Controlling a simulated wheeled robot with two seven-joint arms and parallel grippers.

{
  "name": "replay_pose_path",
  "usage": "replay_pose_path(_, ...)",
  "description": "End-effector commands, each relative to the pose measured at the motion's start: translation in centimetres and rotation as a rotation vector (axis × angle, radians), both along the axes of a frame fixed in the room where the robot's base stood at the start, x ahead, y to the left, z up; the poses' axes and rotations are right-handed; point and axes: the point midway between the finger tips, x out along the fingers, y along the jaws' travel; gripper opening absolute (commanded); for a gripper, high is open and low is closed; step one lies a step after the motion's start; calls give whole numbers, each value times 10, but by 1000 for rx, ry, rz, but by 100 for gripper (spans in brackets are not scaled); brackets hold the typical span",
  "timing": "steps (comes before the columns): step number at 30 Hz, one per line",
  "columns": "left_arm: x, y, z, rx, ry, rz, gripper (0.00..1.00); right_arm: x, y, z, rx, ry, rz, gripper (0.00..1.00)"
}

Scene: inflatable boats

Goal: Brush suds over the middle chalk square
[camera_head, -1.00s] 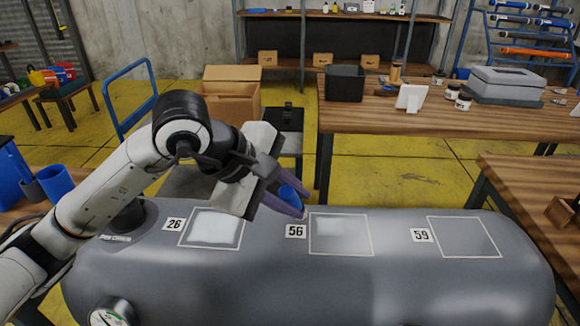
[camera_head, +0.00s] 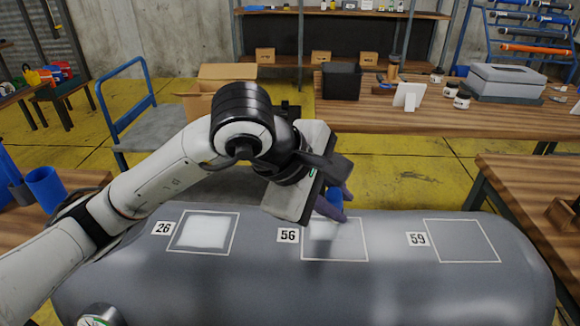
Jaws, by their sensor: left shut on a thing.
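The grey inflatable tube (camera_head: 400,290) carries three chalk squares. The middle chalk square (camera_head: 347,245), beside the label 56 (camera_head: 288,236), has a faint whitish patch in its upper part. The left square (camera_head: 205,232), by the label 26 (camera_head: 163,229), holds a brighter white patch of suds. The right square (camera_head: 462,241), by the label 59 (camera_head: 417,239), looks bare grey. My left gripper (camera_head: 335,205) is over the upper part of the middle square, shut on a blue thing (camera_head: 336,196), apparently the brush. My right gripper is not in view.
A gauge (camera_head: 98,318) sits low on the tube at left. Blue cups (camera_head: 46,187) stand on a table at left. A wooden bench (camera_head: 430,118) with a black bin (camera_head: 341,82) and a grey case (camera_head: 506,86) stands behind. A blue trolley (camera_head: 125,110) is behind my arm.

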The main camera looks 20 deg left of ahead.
Motion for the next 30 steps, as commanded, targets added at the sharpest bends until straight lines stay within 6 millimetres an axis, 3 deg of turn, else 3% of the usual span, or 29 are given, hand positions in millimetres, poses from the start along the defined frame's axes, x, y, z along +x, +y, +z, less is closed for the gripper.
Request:
replay_pose_path(1, 1, 0, 16, -2, -10, 1, 0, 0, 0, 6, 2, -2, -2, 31)
replay_pose_path(18, 1, 4, 65, -1, -8, 7, 0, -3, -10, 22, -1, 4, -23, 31)
replay_pose_path(30, 0, 4, 72, -2, -7, 8, 0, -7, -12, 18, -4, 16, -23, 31)
